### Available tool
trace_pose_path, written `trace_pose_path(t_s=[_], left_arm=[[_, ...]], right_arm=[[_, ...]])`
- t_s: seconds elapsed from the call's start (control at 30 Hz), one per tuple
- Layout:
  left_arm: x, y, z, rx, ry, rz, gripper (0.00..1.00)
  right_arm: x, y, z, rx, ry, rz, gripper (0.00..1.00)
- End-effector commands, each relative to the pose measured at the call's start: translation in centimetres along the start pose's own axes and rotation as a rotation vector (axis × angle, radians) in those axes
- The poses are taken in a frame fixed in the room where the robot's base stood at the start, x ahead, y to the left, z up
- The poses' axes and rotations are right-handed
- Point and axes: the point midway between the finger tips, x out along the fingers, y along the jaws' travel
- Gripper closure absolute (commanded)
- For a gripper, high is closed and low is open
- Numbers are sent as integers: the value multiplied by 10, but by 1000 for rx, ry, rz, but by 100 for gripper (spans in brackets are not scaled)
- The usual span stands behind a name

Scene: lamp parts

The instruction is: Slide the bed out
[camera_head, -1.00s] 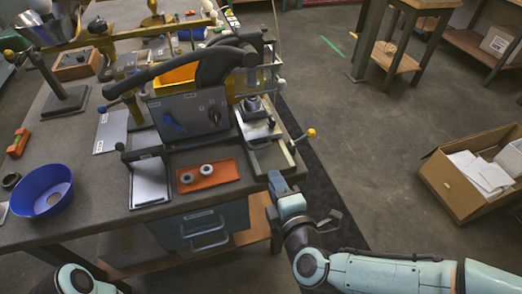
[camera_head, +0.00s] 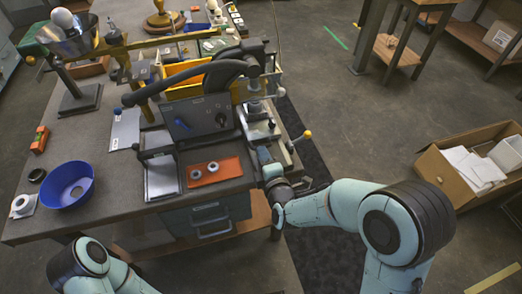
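The machine (camera_head: 198,117) stands on the workbench with a dark grey front panel and a black curved arm above. Its bed looks to be the pale metal slide (camera_head: 258,131) at the panel's right, near the bench's front right corner. A lever with a yellow ball (camera_head: 307,134) sticks out on its right side. My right gripper (camera_head: 265,160) is at the front end of the bed, pointing away from me. It overlaps the bed's front edge in the picture; I cannot tell whether it touches or whether its fingers are open. My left arm shows at the bottom left, its gripper out of view.
An orange mat (camera_head: 229,169) with two grey rings lies left of the bed. A blue bowl (camera_head: 68,184) is at the bench's left front. A drawer unit (camera_head: 210,220) is under the front edge. A cardboard box (camera_head: 449,181) stands on the floor at the right.

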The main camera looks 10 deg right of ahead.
Motion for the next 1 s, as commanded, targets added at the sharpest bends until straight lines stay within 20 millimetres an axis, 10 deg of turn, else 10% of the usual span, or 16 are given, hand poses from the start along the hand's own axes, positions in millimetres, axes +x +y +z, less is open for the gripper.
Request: trace_pose_path(t_s=[0.53,0.63,1.0], left_arm=[[1,0,-1,1,4,1,49],[1,0,-1,1,4,1,49],[0,0,-1,1,4,1,49]], right_arm=[[28,0,0,0,0,-1,76],[28,0,0,0,0,-1,100],[28,1,0,0,0,0,100]])
